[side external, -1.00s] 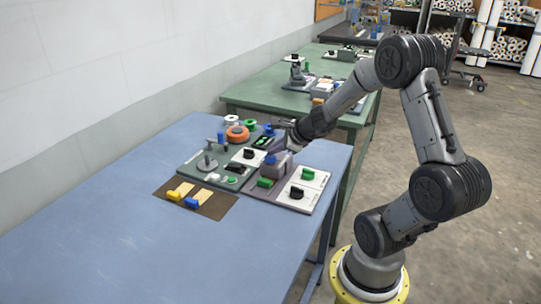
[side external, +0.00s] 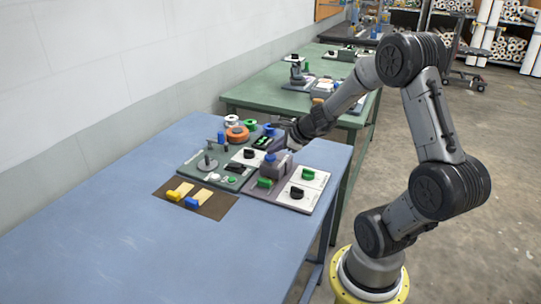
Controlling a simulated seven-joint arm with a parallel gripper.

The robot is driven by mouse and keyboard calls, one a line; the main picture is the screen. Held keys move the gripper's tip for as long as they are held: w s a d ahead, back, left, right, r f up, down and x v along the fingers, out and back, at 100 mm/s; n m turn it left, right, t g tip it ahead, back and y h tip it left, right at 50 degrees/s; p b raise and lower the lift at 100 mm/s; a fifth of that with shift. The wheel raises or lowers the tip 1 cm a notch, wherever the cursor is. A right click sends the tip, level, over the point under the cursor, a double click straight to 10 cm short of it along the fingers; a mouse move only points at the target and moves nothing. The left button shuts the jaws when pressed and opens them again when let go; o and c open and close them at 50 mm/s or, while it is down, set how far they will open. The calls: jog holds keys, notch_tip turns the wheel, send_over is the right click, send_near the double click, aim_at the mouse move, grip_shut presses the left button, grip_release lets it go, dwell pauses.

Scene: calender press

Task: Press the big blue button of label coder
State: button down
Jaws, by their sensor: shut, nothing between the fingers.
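Several machine panels with coloured controls stand on the blue table. A blue round piece (side external: 269,128) shows at the back of the group, close to the tip of my gripper. A smaller blue piece (side external: 270,158) sits on a grey block (side external: 277,165) in front of my gripper. I cannot tell which of these is the big button of the label coder. My gripper (side external: 279,124) reaches in from the right, shut and empty, just above the panels. Its fingertips are small and dark here, and whether they touch anything cannot be told.
The blue table (side external: 110,220) is clear at the left and front. An orange roll (side external: 237,134), a green knob (side external: 264,183), black knobs and a brown mat (side external: 218,209) with yellow and blue pieces lie close together. A green table (side external: 250,95) stands behind.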

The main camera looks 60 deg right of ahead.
aim_at(274, 157)
jog(key=shift+r, duration=0.7)
jog(key=shift+r, duration=2.5)
